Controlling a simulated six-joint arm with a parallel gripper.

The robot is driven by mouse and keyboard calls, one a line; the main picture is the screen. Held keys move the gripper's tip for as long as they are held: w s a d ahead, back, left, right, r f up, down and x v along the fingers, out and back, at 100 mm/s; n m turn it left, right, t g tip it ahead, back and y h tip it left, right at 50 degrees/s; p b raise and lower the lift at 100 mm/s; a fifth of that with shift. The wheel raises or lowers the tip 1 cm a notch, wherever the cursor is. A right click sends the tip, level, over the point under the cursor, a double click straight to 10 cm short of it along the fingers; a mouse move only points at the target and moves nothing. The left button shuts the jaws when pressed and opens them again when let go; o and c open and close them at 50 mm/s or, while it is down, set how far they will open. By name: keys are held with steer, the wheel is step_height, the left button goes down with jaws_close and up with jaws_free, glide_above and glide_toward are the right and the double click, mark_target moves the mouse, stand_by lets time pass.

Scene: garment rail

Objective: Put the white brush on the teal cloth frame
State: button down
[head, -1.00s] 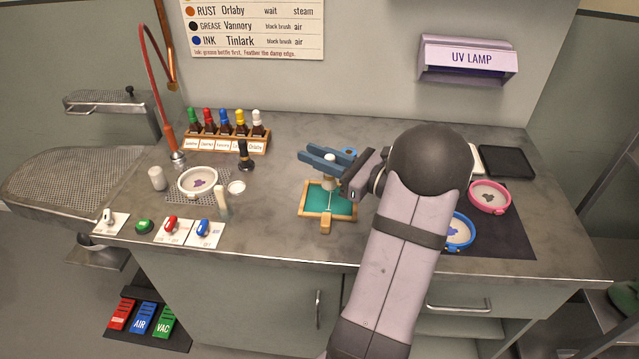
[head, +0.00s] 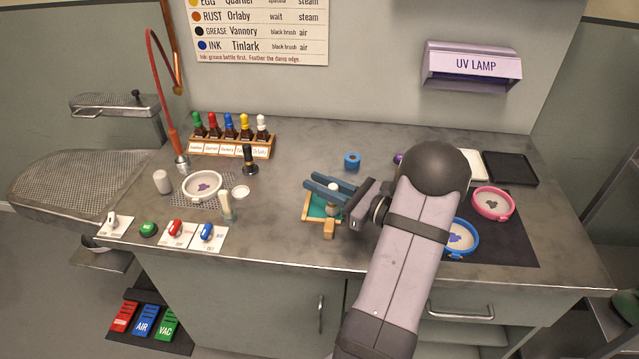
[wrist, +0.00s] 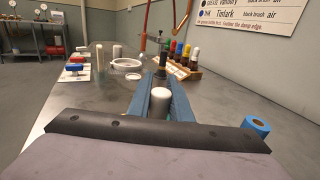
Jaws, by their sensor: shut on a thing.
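The white brush (head: 333,187) stands upright between the blue fingers of my gripper (head: 313,183), which is shut on it. In the wrist view the brush's pale rounded top (wrist: 158,104) shows between the two fingers (wrist: 157,85). The teal cloth frame (head: 307,214), a wooden frame with a short handle at the front, lies on the counter directly below my gripper. The fingers and brush cover much of its cloth. The brush's lower end is low over the cloth; I cannot tell whether it touches.
A blue roll (head: 352,161) stands behind my gripper. The black brush (head: 249,160), a cream bottle (head: 227,208) and a white hoop (head: 202,186) are to the left. Blue (head: 459,238) and pink (head: 493,204) hoops lie on a dark mat at the right.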

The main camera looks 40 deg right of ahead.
steer(key=shift+f, duration=0.1)
steer(key=shift+f, duration=0.1)
steer(key=c, duration=1.6)
jaws_free()
steer(key=shift+r, duration=0.3)
steer(key=shift+s+d+f, duration=0.1)
steer(key=shift+s+f, duration=0.05)
steer(key=shift+s, duration=0.15)
steer(key=b+v, duration=0.2)
steer(key=v, duration=0.9)
steer(key=shift+s, duration=0.2)
